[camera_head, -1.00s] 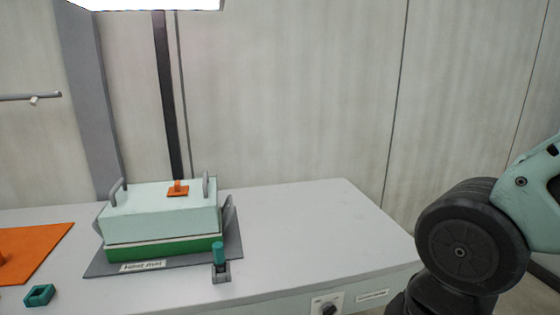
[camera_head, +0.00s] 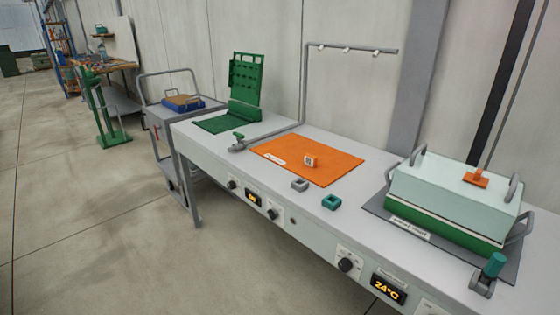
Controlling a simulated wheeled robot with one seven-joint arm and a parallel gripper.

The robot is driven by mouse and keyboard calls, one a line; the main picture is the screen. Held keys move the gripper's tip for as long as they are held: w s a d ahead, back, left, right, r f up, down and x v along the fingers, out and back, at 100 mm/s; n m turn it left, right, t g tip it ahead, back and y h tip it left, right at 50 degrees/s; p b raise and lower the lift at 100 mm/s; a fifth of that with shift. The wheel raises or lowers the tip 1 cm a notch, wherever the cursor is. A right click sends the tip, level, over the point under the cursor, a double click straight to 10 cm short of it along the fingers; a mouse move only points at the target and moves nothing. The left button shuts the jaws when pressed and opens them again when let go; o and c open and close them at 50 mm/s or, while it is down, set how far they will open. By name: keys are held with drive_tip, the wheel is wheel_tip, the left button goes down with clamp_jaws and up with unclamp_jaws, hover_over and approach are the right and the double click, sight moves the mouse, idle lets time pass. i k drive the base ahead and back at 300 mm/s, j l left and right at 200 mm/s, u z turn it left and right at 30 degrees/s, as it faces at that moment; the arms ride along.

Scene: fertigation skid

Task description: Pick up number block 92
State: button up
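A small white block (camera_head: 310,161) with a dark mark on its face sits on the orange mat (camera_head: 335,168) on the long workbench. The mark is too small to read, so I cannot tell if it is number 92. My gripper is not in view.
A grey square ring (camera_head: 299,185) and a teal one (camera_head: 331,202) lie along the bench's front edge. A lidded green box (camera_head: 455,195) stands right on a grey mat. A green stand (camera_head: 245,85) and a pipe frame (camera_head: 304,80) stand at the back left.

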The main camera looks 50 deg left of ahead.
sight(310, 160)
drive_tip(key=u, duration=1.55)
drive_tip(key=i+j+z, duration=0.1)
drive_tip(key=i+j, duration=0.35)
drive_tip(key=i, duration=0.25)
drive_tip(key=i+j, duration=0.55)
drive_tip(key=i, duration=0.15)
drive_tip(key=i+j+z, duration=0.15)
drive_tip(key=i+j, duration=0.35)
drive_tip(key=i, duration=0.15)
